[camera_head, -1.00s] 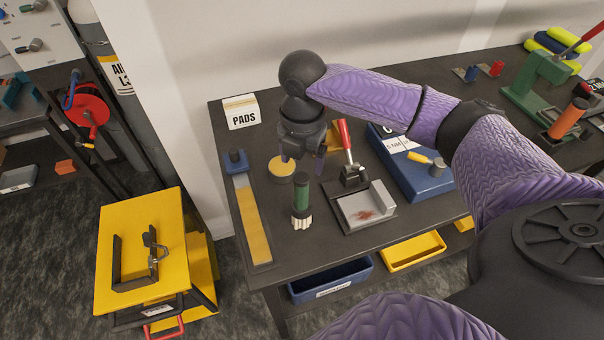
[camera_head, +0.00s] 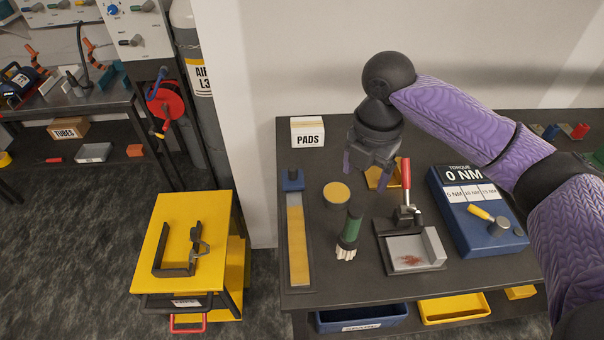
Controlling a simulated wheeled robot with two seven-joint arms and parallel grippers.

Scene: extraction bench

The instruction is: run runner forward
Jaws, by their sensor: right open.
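The runner looks to be the blue block with a knob (camera_head: 293,180) at the far end of a narrow dark track with a yellow strip (camera_head: 297,240), on the left of the bench. My right gripper (camera_head: 376,172) hangs fingers-down over the back of the bench, to the right of the blue block and apart from it. Its two purple fingers are open, with nothing seen held between them. My left gripper is not in view.
A blue torque unit (camera_head: 478,215) stands right.

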